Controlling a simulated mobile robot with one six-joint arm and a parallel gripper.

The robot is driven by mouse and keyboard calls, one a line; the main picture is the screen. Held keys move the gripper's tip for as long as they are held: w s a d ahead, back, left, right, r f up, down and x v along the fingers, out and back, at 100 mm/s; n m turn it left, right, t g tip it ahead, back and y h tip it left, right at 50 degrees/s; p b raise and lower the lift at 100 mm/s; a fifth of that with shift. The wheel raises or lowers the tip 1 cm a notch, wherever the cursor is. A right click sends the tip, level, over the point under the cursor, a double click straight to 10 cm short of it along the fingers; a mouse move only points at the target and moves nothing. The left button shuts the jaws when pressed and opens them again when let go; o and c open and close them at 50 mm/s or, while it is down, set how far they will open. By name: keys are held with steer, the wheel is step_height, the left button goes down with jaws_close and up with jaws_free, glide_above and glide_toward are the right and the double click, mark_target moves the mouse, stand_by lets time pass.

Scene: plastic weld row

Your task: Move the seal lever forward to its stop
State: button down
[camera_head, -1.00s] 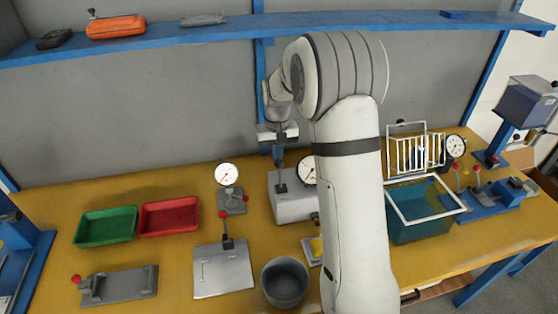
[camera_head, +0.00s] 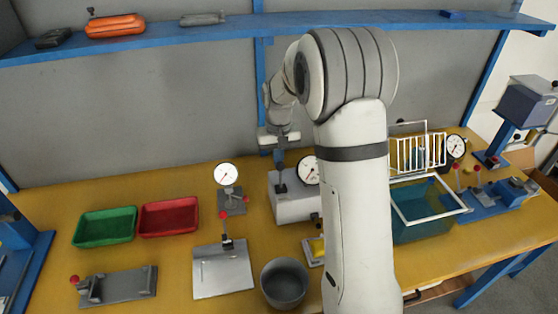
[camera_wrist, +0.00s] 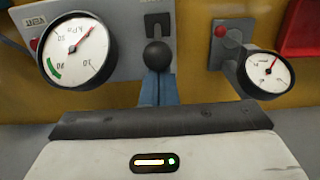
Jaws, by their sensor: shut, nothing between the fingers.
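A black ball knob (camera_wrist: 157,55) stands in front of a dark slotted plate on a grey box, close to my gripper's tips in the wrist view. I take it for the seal lever, but no label confirms this. In the head view the grey box (camera_head: 292,207) stands behind my arm, with a dark lever base (camera_head: 281,186) on top. My gripper (camera_head: 279,160) is above the box, pointing down, shut and empty. Its blue fingers (camera_wrist: 158,86) end just at the knob in the wrist view; whether they touch it I cannot tell.
A gauge (camera_wrist: 77,50) sits on the box beside the knob; a smaller gauge stand (camera_head: 227,175) is to the left. Red-knobbed plate (camera_head: 222,275), grey pot (camera_head: 284,284), green tray (camera_head: 105,227) and red tray (camera_head: 168,217) are nearby. A water tank (camera_head: 430,228) stands right of my arm.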

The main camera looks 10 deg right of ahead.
steer(key=shift+s, duration=0.75)
steer(key=shift+s+f+b, duration=0.1)
steer(key=shift+s+b, duration=0.4)
steer(key=shift+s, duration=0.15)
steer(key=shift+w, duration=0.1)
steer(key=shift+w+p, duration=0.35)
steer(key=shift+w, duration=0.35)
steer(key=shift+r+p, duration=2.35)
steer(key=shift+r, duration=1.25)
